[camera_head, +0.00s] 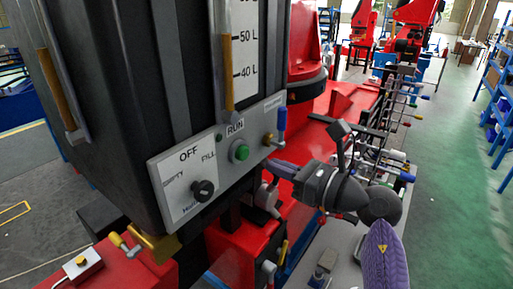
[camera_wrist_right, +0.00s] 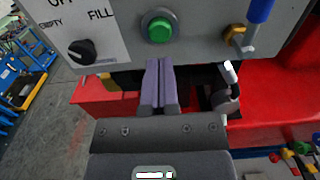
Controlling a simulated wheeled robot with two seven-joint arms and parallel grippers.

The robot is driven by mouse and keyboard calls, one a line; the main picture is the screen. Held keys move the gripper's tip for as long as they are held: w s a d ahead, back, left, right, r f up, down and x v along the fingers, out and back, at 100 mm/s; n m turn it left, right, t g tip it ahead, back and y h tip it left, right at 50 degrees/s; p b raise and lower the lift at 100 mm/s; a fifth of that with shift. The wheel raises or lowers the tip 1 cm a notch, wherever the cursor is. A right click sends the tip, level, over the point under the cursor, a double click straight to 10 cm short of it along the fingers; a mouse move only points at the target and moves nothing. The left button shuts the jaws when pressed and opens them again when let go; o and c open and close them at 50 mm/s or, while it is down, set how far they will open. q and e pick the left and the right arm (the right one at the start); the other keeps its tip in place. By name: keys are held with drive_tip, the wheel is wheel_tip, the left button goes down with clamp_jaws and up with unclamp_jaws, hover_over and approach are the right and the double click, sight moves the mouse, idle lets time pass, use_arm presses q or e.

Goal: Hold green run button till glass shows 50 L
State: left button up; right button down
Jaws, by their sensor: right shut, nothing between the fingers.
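The green RUN button (camera_head: 239,151) sits on the grey control panel (camera_head: 225,178); it also shows in the right wrist view (camera_wrist_right: 159,29). The sight glass (camera_head: 229,70) stands above it, with an amber column whose top is close to the 50 L mark (camera_head: 247,38). My right gripper (camera_head: 277,167) is shut and empty, to the right of and a little below the button. In the right wrist view its fingertips (camera_wrist_right: 159,62) are just below the button, apart from it in the picture. My left gripper is not in view.
A black selector knob (camera_head: 203,190) is at the panel's lower left, among OFF and FILL labels. A blue-handled brass valve (camera_head: 275,133) is at its right. A second amber glass (camera_head: 58,85) is at the left. Red machine bodies (camera_head: 237,254) lie below.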

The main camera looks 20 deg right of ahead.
sight(245, 151)
drive_tip(key=p+x, duration=0.1)
drive_tip(key=x, duration=0.3)
drive_tip(key=shift+a+r, duration=0.1)
drive_tip(key=shift+a, duration=0.05)
drive_tip(key=shift+w+a, duration=0.25)
drive_tip(key=shift+w, duration=0.15)
drive_tip(key=shift+w+a, duration=0.35)
drive_tip(key=shift+w, duration=0.05)
drive_tip(key=shift+r, duration=0.25)
idle(1.1)
